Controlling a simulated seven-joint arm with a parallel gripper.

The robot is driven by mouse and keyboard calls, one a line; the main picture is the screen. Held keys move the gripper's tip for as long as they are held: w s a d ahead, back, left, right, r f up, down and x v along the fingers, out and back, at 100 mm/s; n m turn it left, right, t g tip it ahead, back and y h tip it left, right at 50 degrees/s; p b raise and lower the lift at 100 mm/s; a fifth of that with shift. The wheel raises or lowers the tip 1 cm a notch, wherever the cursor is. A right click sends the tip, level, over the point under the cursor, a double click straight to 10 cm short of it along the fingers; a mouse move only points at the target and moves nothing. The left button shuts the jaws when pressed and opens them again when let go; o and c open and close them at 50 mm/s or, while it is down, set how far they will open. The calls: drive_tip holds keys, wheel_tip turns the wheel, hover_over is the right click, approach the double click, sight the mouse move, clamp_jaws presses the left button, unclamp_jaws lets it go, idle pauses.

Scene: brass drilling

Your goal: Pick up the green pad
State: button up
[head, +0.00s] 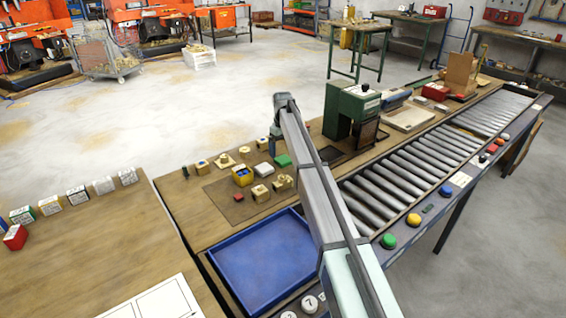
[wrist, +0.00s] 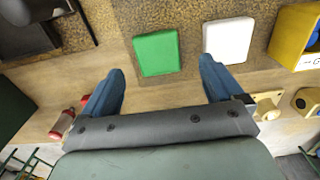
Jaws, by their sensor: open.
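The green pad (head: 283,161) is a small flat square on the workbench, with a white pad (head: 262,170) to its left. In the wrist view the green pad (wrist: 157,53) lies flat on a speckled brown mat, with the white pad (wrist: 228,40) to its right. My gripper (wrist: 162,66) is open and empty. Its two blue fingers are spread wide, and the green pad shows between and just beyond their tips. The right fingertip appears close to the white pad's lower left corner; I cannot tell whether they touch.
A yellow box (head: 242,180) with blue contents and several brass parts (head: 282,182) stand near the pads. A green drilling machine (head: 350,108) stands to the right. An empty blue tray (head: 262,262) lies in front, and a roller conveyor (head: 410,175) runs along the right side.

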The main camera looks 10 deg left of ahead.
sight(283, 159)
drive_tip(key=shift+w+d+f, duration=0.1)
drive_tip(key=shift+w+f, duration=0.05)
drive_tip(key=shift+f, duration=2.2)
drive_tip(key=shift+c, duration=0.3)
drive_tip(key=c, duration=1.1)
